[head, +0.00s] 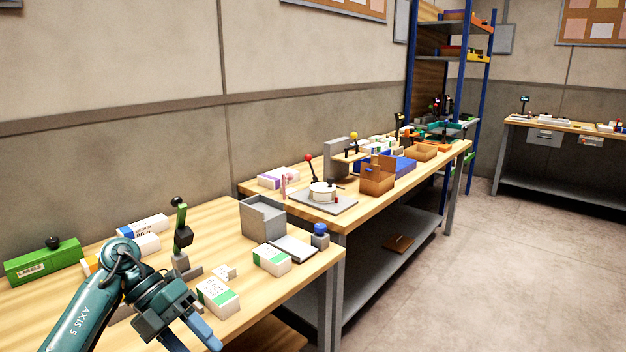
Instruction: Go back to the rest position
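My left gripper (190,337) hangs over the near bench (225,218) at the lower left, at the end of my teal arm. Its two blue fingers look apart, with nothing visible between them, though the tips are near the picture's lower edge. A white and green ream (218,297) lies just right of the gripper, apparently not held. A second white and green ream (272,260) lies farther right. White reams with blue (143,226) and orange (92,265) markings lie behind my arm, partly hidden. My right gripper is not in view.
A green box (43,262), a dark lever device (181,240), a grey bin (263,218) and a blue-capped bottle (320,236) stand on the near bench. A second bench (390,208) with brown boxes adjoins it. Open floor (500,270) lies to the right.

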